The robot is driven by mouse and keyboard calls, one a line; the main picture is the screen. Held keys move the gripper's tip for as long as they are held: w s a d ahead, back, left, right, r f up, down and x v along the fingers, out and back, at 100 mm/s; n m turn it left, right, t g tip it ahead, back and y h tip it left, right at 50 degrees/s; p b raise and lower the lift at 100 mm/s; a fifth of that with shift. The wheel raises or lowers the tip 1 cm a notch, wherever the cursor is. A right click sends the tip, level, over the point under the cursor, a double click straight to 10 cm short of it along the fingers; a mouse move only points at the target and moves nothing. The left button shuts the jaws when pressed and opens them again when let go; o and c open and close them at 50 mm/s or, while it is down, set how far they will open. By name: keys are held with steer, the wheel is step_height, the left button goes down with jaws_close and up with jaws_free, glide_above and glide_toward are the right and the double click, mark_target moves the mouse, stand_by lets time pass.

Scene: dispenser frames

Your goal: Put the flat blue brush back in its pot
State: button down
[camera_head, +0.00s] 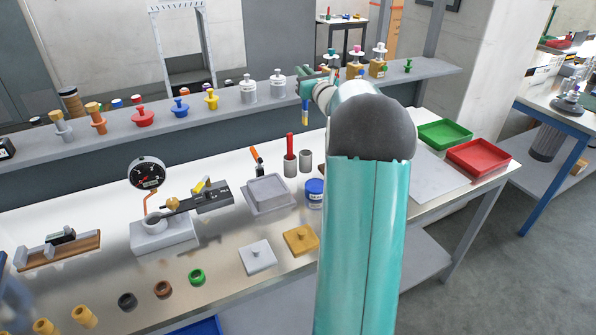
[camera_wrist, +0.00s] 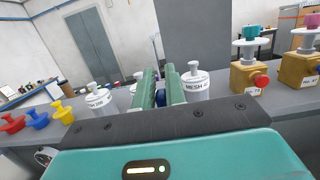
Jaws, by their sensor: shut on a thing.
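My gripper (camera_head: 308,77) is above the back of the bench, near the raised shelf, with its green fingers pointing left. It is shut on the blue brush (camera_head: 305,104), which hangs down with a yellowish lower part. In the wrist view, a bit of blue shows between the two green fingers (camera_wrist: 161,92). Below on the bench are two grey pots. The left pot (camera_head: 290,166) holds a red-handled brush (camera_head: 290,144). The right pot (camera_head: 305,162) looks empty. The brush is above and apart from the pots.
A blue jar (camera_head: 314,193) stands in front of the pots. The shelf behind carries white mesh-labelled canisters (camera_head: 248,91) and coloured knobs. A grey block (camera_head: 268,190) and a dial gauge (camera_head: 147,173) stand left. Green (camera_head: 445,134) and red (camera_head: 478,157) trays lie right.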

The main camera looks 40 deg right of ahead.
steer(key=shift+s+d+f, duration=0.1)
steer(key=shift+s+d, duration=0.15)
steer(key=shift+s, duration=0.05)
step_height(320, 180, down, 18)
steer(key=shift+w, duration=0.15)
steer(key=shift+f, duration=0.1)
steer(key=c, duration=1.5)
jaws_free()
steer(key=shift+o, duration=0.2)
